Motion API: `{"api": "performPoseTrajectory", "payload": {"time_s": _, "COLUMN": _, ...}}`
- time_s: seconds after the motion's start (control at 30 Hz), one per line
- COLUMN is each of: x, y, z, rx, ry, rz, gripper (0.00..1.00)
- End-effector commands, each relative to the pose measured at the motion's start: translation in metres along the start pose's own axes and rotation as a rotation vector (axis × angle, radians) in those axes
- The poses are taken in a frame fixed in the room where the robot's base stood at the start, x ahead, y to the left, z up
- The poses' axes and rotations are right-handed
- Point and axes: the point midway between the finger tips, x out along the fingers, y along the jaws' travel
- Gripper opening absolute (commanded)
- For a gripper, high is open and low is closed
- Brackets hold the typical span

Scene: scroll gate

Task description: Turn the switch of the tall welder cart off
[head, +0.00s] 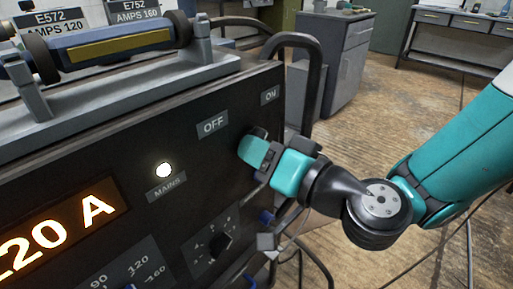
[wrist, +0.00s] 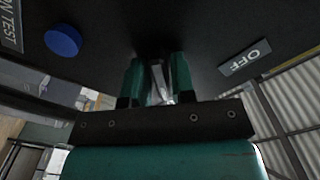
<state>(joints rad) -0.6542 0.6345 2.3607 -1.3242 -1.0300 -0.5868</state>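The dark front panel (head: 120,160) of the welder cart fills the left of the head view. Its OFF label (head: 212,124) and ON label (head: 270,95) sit near the top right, and the MAINS lamp (head: 164,170) glows white. My gripper (head: 250,148) is at the panel just below and between these labels, and hides the switch in the head view. In the wrist view its two teal fingers stand apart, with a narrow pale metallic piece (wrist: 160,82) between them, possibly the switch lever. Whether they grip it is unclear. The OFF label (wrist: 246,57) shows inverted at right.
A lit amber display (head: 60,235) reads 20 A at its visible end. A black knob (head: 218,245) is low on the panel, and a blue button (wrist: 63,40) shows in the wrist view. A black tubular handle (head: 314,75) rises behind the gripper. Open floor lies right.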

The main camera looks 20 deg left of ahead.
Motion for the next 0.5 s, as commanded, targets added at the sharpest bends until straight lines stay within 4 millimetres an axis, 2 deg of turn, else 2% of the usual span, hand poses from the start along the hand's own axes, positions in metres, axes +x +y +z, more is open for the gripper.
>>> {"api": "performPoseTrajectory", "payload": {"time_s": 0.03, "x": -0.0001, "y": -0.0002, "z": 0.0002, "rx": 0.000, "ry": -0.001, "rz": -0.001, "gripper": 0.12}}
{"api": "performPoseTrajectory", "payload": {"time_s": 0.1, "x": -0.0001, "y": -0.0003, "z": 0.0002, "rx": 0.000, "ry": -0.001, "rz": -0.001, "gripper": 0.00}}
{"api": "performPoseTrajectory", "payload": {"time_s": 0.5, "x": -0.0003, "y": 0.0008, "z": 0.0013, "rx": -0.052, "ry": 0.000, "rz": -0.002, "gripper": 0.00}}
